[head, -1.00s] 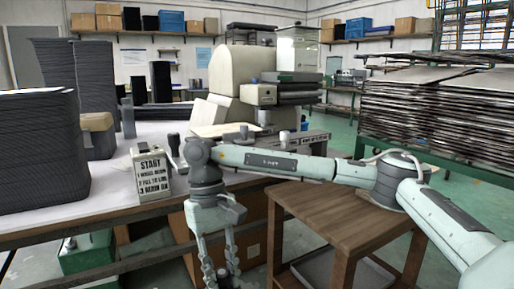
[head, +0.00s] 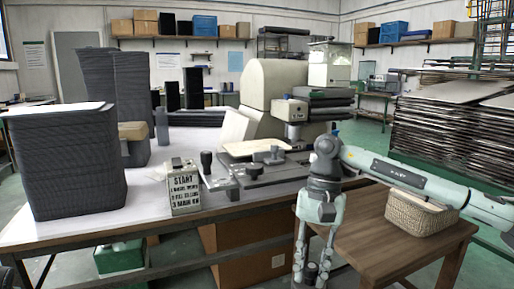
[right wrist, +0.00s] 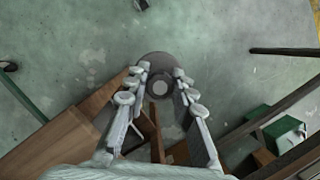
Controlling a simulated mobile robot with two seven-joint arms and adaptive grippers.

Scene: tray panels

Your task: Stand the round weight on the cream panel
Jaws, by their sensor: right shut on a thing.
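My right gripper (head: 312,272) hangs pointing down at the bottom of the head view, in front of the bench and beside the brown side table. In the right wrist view its fingers (right wrist: 160,84) are shut on a round grey weight (right wrist: 160,88), seen end-on with a paler centre. In the head view the weight is not clearly seen, near the lower edge. A flat cream panel (head: 250,148) lies on the bed of the press on the bench, above and left of the gripper. Small dark parts stand at its front edge. My left gripper is not in view.
A brown side table (head: 375,240) holds a wicker basket (head: 415,213) with something pale inside. On the bench stand a START sign block (head: 184,187), a lever handle (head: 207,160) and tall dark stacks (head: 65,165). Stacked racks (head: 455,125) stand at right.

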